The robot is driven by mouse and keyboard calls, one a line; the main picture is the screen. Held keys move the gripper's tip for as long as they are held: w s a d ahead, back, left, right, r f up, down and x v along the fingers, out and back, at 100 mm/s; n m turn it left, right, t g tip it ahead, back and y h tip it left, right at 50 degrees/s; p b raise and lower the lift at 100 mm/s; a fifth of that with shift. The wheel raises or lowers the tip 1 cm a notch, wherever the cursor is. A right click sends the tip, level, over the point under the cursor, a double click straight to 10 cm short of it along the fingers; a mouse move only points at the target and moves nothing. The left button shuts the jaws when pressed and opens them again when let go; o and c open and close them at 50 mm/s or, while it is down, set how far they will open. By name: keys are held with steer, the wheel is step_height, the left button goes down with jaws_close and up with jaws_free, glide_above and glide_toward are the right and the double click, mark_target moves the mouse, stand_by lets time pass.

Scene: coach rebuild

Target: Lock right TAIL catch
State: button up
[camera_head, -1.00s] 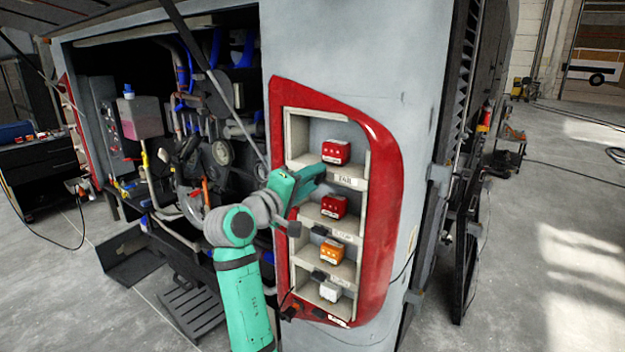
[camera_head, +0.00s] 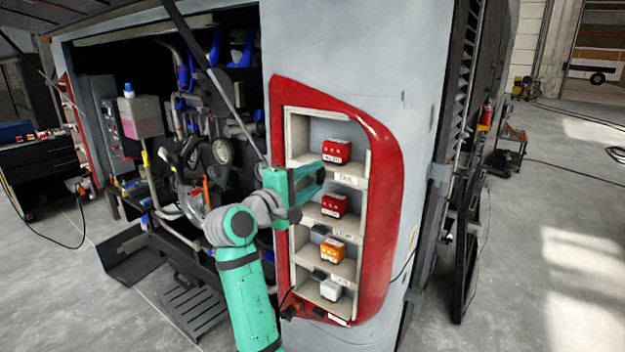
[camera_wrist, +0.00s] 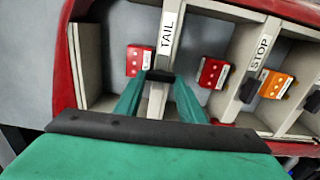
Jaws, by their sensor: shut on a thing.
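The TAIL catch (camera_wrist: 160,76) is a small dark block below the TAIL label (camera_wrist: 168,30) in the wrist view. My gripper (camera_wrist: 160,84) has its two green fingers on either side of the catch and is shut on it. In the head view my gripper (camera_head: 320,176) reaches the left side of the red-framed lamp panel (camera_head: 382,190) at the TAIL shelf. There the fingers hide the catch. A red connector block (camera_head: 337,151) sits in the compartment above the TAIL label. The exact angle of the catch is hard to tell.
Lower shelves hold another red block (camera_head: 334,205), an orange block (camera_head: 332,251) and a white block (camera_head: 331,290). Dark catches sit beside the lower shelves. A thin strut (camera_head: 215,80) slants down left of the panel, before the open engine bay.

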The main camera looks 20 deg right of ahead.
steer(key=shift+f, duration=0.1)
steer(key=o, duration=1)
steer(key=shift+o, duration=0.2)
steer(key=shift+a, duration=0.1)
steer(key=v, duration=1)
steer(key=shift+s+a, duration=0.25)
steer(key=shift+s, duration=0.05)
